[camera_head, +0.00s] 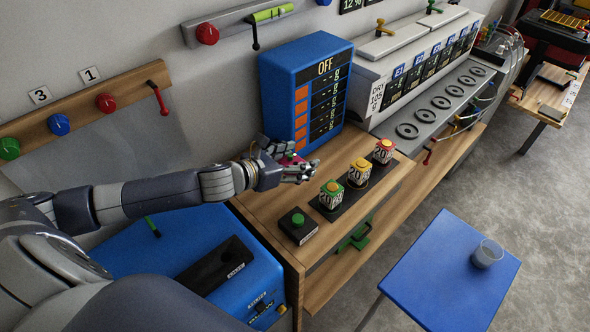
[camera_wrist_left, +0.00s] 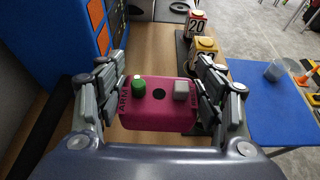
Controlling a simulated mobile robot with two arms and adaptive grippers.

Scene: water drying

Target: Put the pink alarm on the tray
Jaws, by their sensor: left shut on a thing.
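The pink alarm (camera_wrist_left: 150,116) is a small box with a green knob, a dark round hole and a grey button on its face. My left gripper (camera_wrist_left: 160,100) is shut on it, with a finger at each side. In the head view, my left gripper (camera_head: 292,168) is over the wooden bench (camera_head: 262,202), in front of the blue display unit, and mostly hides the alarm. I cannot tell whether the alarm touches the bench. A dark flat base (camera_head: 324,208) under three cubes lies to the right; I cannot tell whether it is the tray. My right gripper is not in view.
Green, yellow and red-topped numbered cubes (camera_head: 358,173) stand close to the right of my left gripper. A black box with a green button (camera_head: 298,225) sits nearer the bench's front. A blue table (camera_head: 440,270) holds a clear cup (camera_head: 487,253); most of its top is free.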

